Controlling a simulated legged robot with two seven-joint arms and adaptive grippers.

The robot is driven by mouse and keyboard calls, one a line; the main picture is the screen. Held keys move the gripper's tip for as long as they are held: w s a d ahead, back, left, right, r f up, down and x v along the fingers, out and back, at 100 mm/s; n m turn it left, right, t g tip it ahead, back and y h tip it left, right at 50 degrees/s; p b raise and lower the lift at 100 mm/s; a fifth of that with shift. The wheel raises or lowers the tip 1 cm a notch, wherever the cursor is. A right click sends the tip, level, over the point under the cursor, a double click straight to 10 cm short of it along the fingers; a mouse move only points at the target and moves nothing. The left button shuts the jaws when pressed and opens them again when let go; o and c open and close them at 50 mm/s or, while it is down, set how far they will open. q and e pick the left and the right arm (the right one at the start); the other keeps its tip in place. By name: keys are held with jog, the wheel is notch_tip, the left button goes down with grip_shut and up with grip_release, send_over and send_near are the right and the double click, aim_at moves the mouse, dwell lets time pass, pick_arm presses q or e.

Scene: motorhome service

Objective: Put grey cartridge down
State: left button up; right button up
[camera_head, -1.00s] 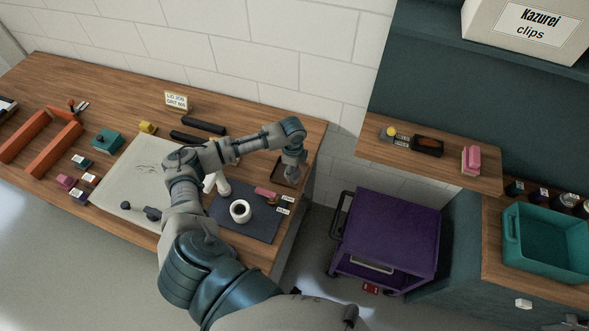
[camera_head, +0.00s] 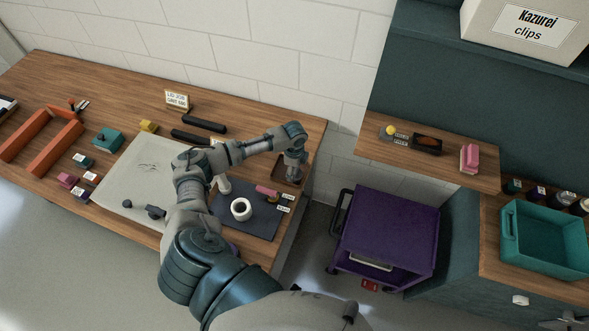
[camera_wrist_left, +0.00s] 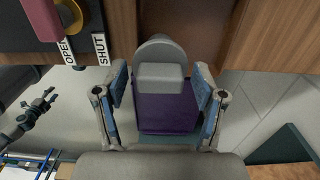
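The grey cartridge (camera_wrist_left: 160,68) shows in the left wrist view, with a rounded top and a blocky front. It is between the two fingers of my left gripper (camera_wrist_left: 160,88), with a visible gap on each side. My left gripper is open. In the head view my left gripper (camera_head: 292,172) is over the small dark-brown tray (camera_head: 280,174) at the bench's right end. The tray also shows behind the cartridge in the left wrist view (camera_wrist_left: 205,22). I cannot tell how the cartridge rests. A dark gripper, apparently my right one (camera_wrist_left: 38,108), shows small at the left wrist view's left.
A dark mat (camera_head: 253,222) with a white ring-shaped cup (camera_head: 241,209) lies left of the tray. A pink-handled part and OPEN and SHUT labels (camera_wrist_left: 100,48) are close to my left gripper. A purple cart (camera_head: 388,228) stands on the floor beyond the bench's right edge.

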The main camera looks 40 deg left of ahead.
pick_arm(q)
jog(key=shift+a, duration=0.1)
jog(key=shift+r, duration=0.15)
notch_tip(320, 180, up, 12)
jog(key=b, duration=0.1)
dwell(0.7)
